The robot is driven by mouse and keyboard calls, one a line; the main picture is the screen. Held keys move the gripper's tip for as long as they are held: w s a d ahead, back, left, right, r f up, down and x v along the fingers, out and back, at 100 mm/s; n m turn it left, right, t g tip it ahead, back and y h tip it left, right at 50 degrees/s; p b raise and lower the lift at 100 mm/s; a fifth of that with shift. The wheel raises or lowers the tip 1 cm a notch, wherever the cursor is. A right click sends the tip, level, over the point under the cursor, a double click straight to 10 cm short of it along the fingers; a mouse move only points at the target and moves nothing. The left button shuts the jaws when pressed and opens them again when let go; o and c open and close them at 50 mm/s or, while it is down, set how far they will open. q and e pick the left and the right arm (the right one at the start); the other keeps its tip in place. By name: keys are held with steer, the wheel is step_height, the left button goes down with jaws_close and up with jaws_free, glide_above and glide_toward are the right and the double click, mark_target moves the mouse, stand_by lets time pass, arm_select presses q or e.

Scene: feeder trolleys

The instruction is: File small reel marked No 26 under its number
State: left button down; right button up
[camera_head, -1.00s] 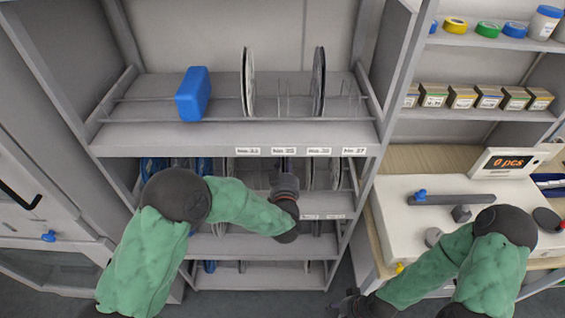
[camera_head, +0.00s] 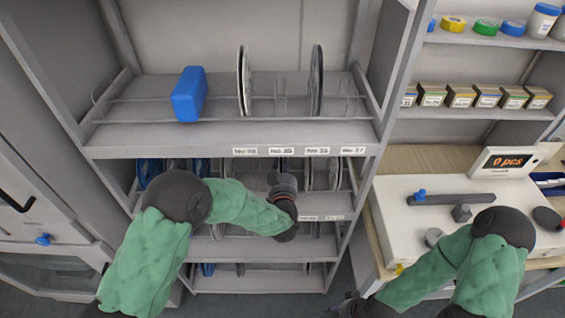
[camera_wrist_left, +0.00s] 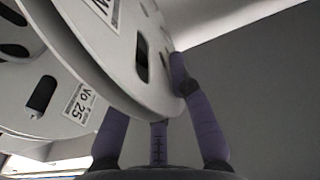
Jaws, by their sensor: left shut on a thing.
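My left gripper (camera_head: 284,188) reaches into the second shelf level. The left wrist view shows its fingers (camera_wrist_left: 160,125) shut on the rim of a white reel (camera_wrist_left: 128,60) with slots. Only the edge of that reel's label shows, so its number is not readable. Beside it is another white reel (camera_wrist_left: 55,85) with a label (camera_wrist_left: 78,103) that reads No 25. In the head view the arm and gripper hide most of the held reel. My right gripper (camera_head: 345,306) is low at the bottom edge, dark and partly cut off; its jaws are unclear.
Number labels (camera_head: 282,151) line the top shelf edge, too small to read surely. Two upright reels (camera_head: 243,82) (camera_head: 317,80) and a blue box (camera_head: 189,94) stand above. A counting machine (camera_head: 470,188) is at right.

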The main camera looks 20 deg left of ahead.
arm_select(q)
steer(key=shift+f, duration=0.1)
stand_by(0.3)
steer(key=c, duration=1.1)
jaws_free()
steer(key=shift+o, duration=0.2)
steer(key=shift+s, duration=0.1)
steer(key=p+v, duration=0.1)
steer(key=v, duration=0.7)
